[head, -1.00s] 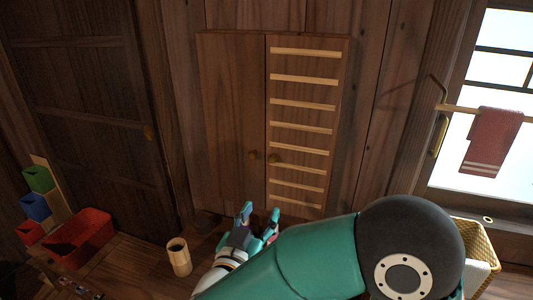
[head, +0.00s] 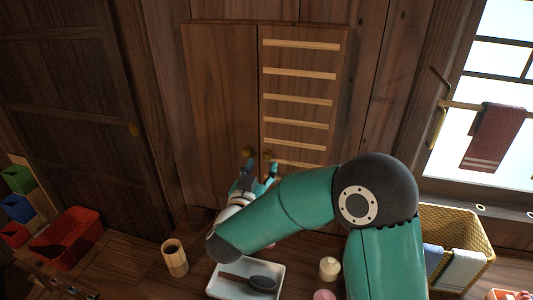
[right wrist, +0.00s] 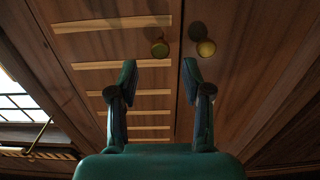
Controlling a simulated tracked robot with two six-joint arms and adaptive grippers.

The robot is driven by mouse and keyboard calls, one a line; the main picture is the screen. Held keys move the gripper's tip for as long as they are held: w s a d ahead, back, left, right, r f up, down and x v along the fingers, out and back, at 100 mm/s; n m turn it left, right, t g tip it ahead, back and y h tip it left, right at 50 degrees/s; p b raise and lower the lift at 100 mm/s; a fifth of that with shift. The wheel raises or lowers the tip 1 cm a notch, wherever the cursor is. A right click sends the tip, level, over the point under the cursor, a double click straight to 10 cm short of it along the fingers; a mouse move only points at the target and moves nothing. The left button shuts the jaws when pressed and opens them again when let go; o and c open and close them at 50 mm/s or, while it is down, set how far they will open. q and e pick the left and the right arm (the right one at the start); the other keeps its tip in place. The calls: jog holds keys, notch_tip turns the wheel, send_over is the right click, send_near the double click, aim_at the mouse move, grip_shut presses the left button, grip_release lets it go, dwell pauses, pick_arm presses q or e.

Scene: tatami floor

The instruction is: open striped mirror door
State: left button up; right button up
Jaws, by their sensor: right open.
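The striped door (head: 302,85) is the right-hand door of a wooden wall cabinet, with several pale horizontal slats. It is closed, level with the plain door (head: 220,85) on its left. In the right wrist view the striped door (right wrist: 125,80) lies on the left, with its round knob (right wrist: 159,47). The plain door's knob (right wrist: 206,48) is just right of the seam. My right gripper (head: 262,169) is open and empty in front of the lower doors. In the wrist view its fingertips (right wrist: 159,70) are apart, with the striped door's knob just beyond them; no contact shows.
Below the cabinet, a counter holds a wooden cup (head: 175,262), a white tray (head: 222,284) with a dark brush (head: 260,283), and a small cream jar (head: 329,268). A wicker basket (head: 460,226) stands right, under a towel (head: 492,138) on a rail. A red bin (head: 68,238) is left.

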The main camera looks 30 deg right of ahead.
aim_at(267, 157)
jog(key=shift+p+x, duration=0.45)
jog(key=shift+x, duration=2.15)
grip_shut()
